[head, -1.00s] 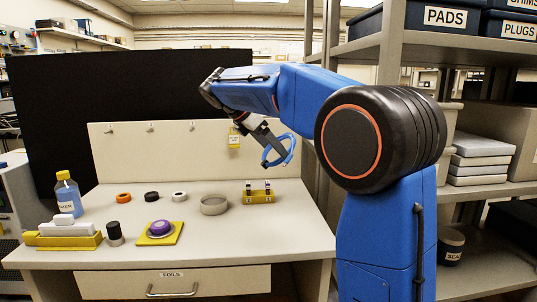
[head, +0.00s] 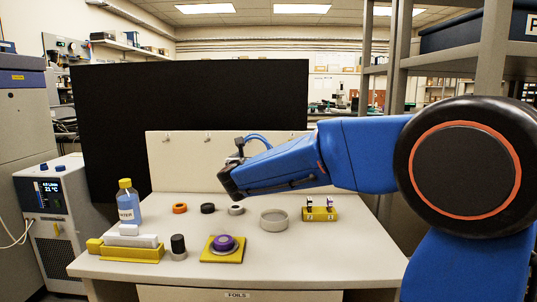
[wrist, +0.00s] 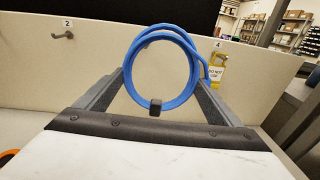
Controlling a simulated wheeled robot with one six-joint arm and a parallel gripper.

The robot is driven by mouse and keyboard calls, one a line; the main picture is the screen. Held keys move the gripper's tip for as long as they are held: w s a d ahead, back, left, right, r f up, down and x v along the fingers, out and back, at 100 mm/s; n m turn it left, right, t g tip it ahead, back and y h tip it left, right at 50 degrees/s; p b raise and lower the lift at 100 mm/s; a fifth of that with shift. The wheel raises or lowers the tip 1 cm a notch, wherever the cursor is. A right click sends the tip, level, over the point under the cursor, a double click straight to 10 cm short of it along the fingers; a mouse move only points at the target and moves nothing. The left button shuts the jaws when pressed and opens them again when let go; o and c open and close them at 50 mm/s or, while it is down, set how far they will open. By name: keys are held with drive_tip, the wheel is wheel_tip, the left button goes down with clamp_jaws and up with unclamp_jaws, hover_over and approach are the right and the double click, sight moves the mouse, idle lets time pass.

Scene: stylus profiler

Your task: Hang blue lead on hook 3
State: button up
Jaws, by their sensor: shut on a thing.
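The blue lead (wrist: 137,80) is a coiled loop held upright in my gripper (wrist: 161,76), in the middle of the wrist view. The jaws are shut on it, with one finger at each side of the loop. A small dark block shows at the loop's lower edge. In the head view, the lead (head: 262,141) shows above my gripper (head: 240,150), in front of the cream hook panel (head: 175,170). Hook 2 (wrist: 63,36) is bare, left of the loop. I cannot make out hook 3; the loop covers the panel between labels 2 and 4.
A yellow "DO NOT USE" tag (wrist: 217,73) hangs below label 4, right of the loop. On the bench stand a grey ring dish (head: 274,221), a yellow stand (head: 320,214), a purple item on a yellow plate (head: 222,255), a bottle (head: 127,203) and several tape rolls.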

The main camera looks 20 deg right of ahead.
drive_tip(key=shift+w+a+f+n+t+y, duration=0.2)
drive_tip(key=shift+a+f+y, duration=0.05)
drive_tip(key=shift+a, duration=0.45)
drive_tip(key=shift+w+a+f+n+t+y, duration=0.2)
drive_tip(key=shift+a+f+y, duration=0.05)
drive_tip(key=shift+a, duration=0.4)
drive_tip(key=shift+s, duration=0.1)
drive_tip(key=shift+x, duration=2.5)
drive_tip(key=shift+d, duration=0.1)
drive_tip(key=shift+x, duration=2)
drive_tip(key=shift+f, duration=0.5)
drive_tip(key=o, duration=1.4)
drive_tip(key=shift+c, duration=0.2)
